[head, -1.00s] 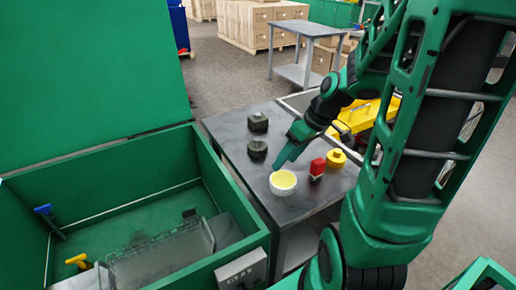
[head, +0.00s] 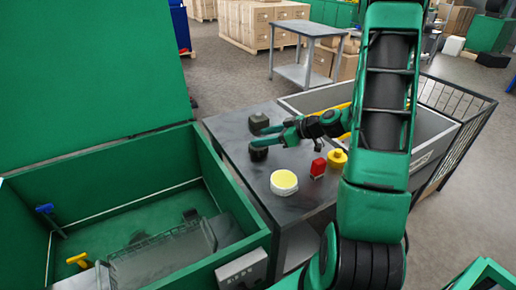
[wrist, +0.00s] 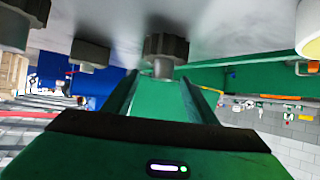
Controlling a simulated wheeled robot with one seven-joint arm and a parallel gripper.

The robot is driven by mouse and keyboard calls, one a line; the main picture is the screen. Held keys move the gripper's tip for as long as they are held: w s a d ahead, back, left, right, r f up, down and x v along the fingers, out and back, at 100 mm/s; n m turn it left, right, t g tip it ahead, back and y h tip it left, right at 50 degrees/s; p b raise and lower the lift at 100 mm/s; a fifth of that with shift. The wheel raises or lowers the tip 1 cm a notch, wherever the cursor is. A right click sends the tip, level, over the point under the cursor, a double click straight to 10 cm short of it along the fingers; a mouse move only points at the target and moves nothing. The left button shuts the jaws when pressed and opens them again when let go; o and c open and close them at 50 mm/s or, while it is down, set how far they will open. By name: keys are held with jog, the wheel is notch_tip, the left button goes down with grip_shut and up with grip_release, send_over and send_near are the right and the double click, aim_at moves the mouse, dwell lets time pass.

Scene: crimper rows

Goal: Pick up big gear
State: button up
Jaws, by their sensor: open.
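A dark toothed gear with a shaft (wrist: 165,47) is ahead of my gripper in the wrist view, where the table appears upside down at the top. It seems to be the nearer dark part (head: 258,154) in the head view, partly covered by my gripper. A second dark part (head: 258,119) stands farther back on the table; it also shows in the wrist view (wrist: 90,53). I cannot tell their sizes apart firmly. My gripper (head: 262,138) is open and empty, low over the table; its fingers (wrist: 165,92) point toward the toothed gear, apparently without touching it.
On the grey table (head: 235,139) are a white-and-yellow round part (head: 284,182), a red block (head: 318,166) and a yellow cylinder (head: 337,159). A big green open box (head: 105,204) stands left of the table. A grey bin (head: 430,130) is on the right.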

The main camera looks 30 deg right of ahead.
jog(key=shift+s+f+x, duration=0.1)
jog(key=shift+f+x, duration=0.05)
jog(key=shift+x, duration=1.55)
jog(key=shift+s+f+x, duration=0.1)
jog(key=shift+x, duration=1.65)
jog(key=shift+s, duration=0.15)
grip_shut()
